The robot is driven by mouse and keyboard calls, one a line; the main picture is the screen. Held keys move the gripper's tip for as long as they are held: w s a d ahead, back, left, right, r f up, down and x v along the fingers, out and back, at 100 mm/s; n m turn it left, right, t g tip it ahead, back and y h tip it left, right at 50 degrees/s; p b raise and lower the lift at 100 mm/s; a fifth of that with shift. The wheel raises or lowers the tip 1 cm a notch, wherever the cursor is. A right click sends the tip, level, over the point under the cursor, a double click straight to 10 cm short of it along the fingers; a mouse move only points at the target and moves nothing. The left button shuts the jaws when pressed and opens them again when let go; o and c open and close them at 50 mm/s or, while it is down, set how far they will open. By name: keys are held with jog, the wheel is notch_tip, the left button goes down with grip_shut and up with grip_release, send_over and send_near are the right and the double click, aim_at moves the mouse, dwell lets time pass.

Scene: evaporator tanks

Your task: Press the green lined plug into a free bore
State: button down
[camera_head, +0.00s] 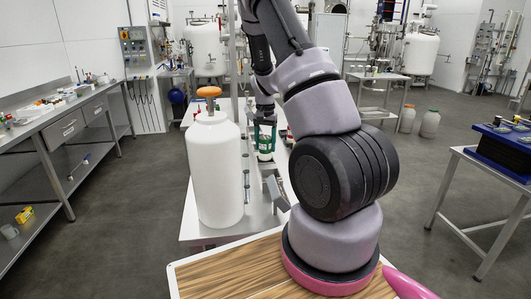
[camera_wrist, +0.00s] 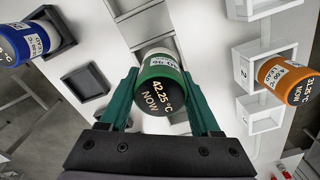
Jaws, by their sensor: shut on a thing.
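The green lined plug (camera_wrist: 160,82) has a green band, a white lower part with print, and a black top reading 42.25 °C NOW. My gripper (camera_wrist: 161,100) is shut on it, one green finger at each side. In the head view, my gripper (camera_head: 265,128) holds the plug (camera_head: 265,155) above the white bench. A dark square bore (camera_wrist: 85,84) at the left in the wrist view looks empty. Open white square bores (camera_wrist: 259,114) stand at the right. The plug's lower end is partly hidden, so I cannot tell its height above the bench.
A blue banded plug (camera_wrist: 22,43) sits by a dark square holder at upper left in the wrist view. An orange plug (camera_wrist: 288,80) sits at the right, by a label 2.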

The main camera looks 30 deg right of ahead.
jog(key=shift+f, duration=1.55)
jog(key=shift+c, duration=0.5)
grip_release()
jog(key=shift+f, duration=0.15)
notch_tip(320, 180, up, 12)
jog(key=shift+r, duration=0.1)
notch_tip(320, 180, up, 11)
jog(key=t+y, duration=0.1)
jog(key=t, duration=0.1)
send_over(265, 151)
jog(key=s+a, duration=0.3)
jog(key=a, duration=0.1)
jog(key=s+a+r+n+t, duration=0.1)
jog(key=s+a+r, duration=0.2)
jog(key=s, duration=0.4)
jog(key=s+a+r+n+t, duration=0.2)
jog(key=s+a+r, duration=0.2)
jog(key=s+r, duration=0.2)
jog(key=s+a+r+n+t+y, duration=0.1)
jog(key=s+a+r+t, duration=0.1)
jog(key=s, duration=0.6)
notch_tip(265, 151, up, 2)
jog(key=shift+s+a+r, duration=0.2)
jog(key=shift+s+a, duration=0.2)
jog(key=shift+a, duration=0.3)
